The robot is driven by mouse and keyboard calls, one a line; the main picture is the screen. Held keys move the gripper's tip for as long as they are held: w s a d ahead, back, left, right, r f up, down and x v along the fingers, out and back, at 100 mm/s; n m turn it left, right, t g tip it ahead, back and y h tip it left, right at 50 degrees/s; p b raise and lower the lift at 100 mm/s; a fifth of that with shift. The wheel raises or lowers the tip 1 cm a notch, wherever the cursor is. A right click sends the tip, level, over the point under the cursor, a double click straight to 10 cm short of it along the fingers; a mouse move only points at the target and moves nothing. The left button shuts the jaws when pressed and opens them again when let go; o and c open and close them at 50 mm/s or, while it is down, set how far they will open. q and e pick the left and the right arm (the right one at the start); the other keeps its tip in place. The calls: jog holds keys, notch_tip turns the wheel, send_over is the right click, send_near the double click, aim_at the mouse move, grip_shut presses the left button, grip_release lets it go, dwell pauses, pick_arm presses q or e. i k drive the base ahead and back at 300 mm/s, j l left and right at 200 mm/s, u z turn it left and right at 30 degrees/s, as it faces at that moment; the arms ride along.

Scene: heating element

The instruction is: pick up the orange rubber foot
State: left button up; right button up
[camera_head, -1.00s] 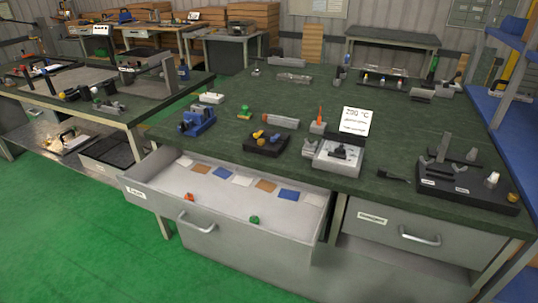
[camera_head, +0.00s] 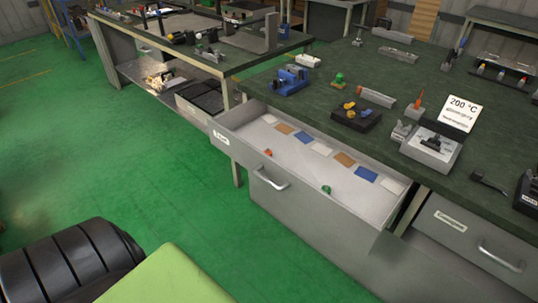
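A small orange piece (camera_head: 267,153), which looks like the orange rubber foot, lies in the open drawer (camera_head: 232,146) near its front left. A small green piece (camera_head: 326,190) lies farther right along the drawer's front wall. White, orange and blue flat patches line the back of the drawer floor. Neither of my gripper's fingers shows. A black ribbed part and a light green part, seemingly of my own body, fill the lower left corner.
The green-topped workbench (camera_head: 310,108) stands above the drawer. It holds a blue vise (camera_head: 290,80), a black tray with yellow parts (camera_head: 357,114) and a heater box marked 200 °C (camera_head: 431,150). A closed drawer (camera_head: 470,240) is at right. Green floor at left is clear.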

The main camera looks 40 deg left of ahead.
aim_at(268, 151)
jog(key=u, duration=1.25)
